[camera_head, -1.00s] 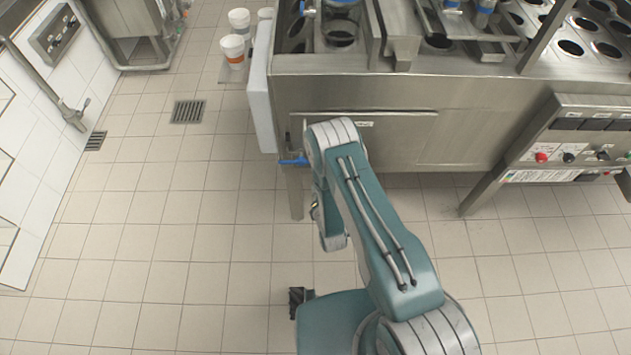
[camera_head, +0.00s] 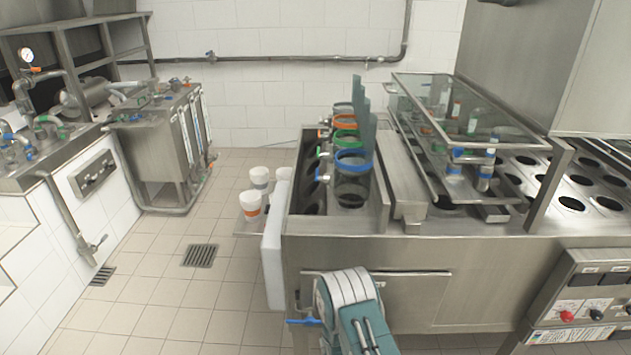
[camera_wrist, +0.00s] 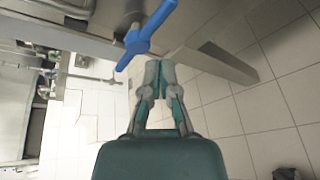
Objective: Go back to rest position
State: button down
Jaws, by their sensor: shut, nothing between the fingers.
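My gripper (camera_wrist: 160,75) shows in the wrist view with its two grey fingers together and nothing between them. Just beyond its fingertips is a blue valve handle (camera_wrist: 140,40); a small gap seems to part them, though I cannot be sure. In the head view my teal and grey arm (camera_head: 350,300) rises from the bottom edge, in front of the steel machine. The same blue handle (camera_head: 305,322) sticks out just left of my arm there. My gripper is hidden in the head view.
The steel filling machine (camera_head: 400,262) fills the right, with coloured rings (camera_head: 353,160) and several cup holes on top. White cups (camera_head: 250,202) stand left of it. Tiled floor (camera_head: 170,300) with a drain (camera_head: 199,255) is open at the left.

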jog(key=w+r+m+g, duration=0.1)
jog(key=w+r+m, duration=0.35)
jog(key=r, duration=0.45)
jog(key=s+d+r+m+g+h, duration=0.1)
jog(key=d+r+m, duration=0.15)
jog(key=r, duration=0.55)
jog(key=s+d+r+m+g, duration=0.1)
jog(key=r+m, duration=0.3)
jog(key=r, duration=0.3)
jog(key=s+d+r+m+g+h, duration=0.1)
jog(key=d+r+m, duration=0.15)
jog(key=r, duration=0.55)
jog(key=s+d+r+m+g, duration=0.1)
jog(key=s+r+m, duration=0.3)
jog(key=s, duration=0.5)
jog(key=s+d+r+m+g, duration=0.2)
jog(key=s+r+m, duration=0.3)
jog(key=s, duration=0.5)
jog(key=s+d+r+m+g, duration=0.1)
jog(key=s+d+r+m, duration=0.2)
jog(key=s, duration=0.6)
notch_tip(320, 180, up, 3)
jog(key=shift+s+d+f+m+g+h, duration=0.15)
jog(key=shift+s+d+m+g+h, duration=0.2)
jog(key=shift+m, duration=0.6)
jog(key=shift+a, duration=0.1)
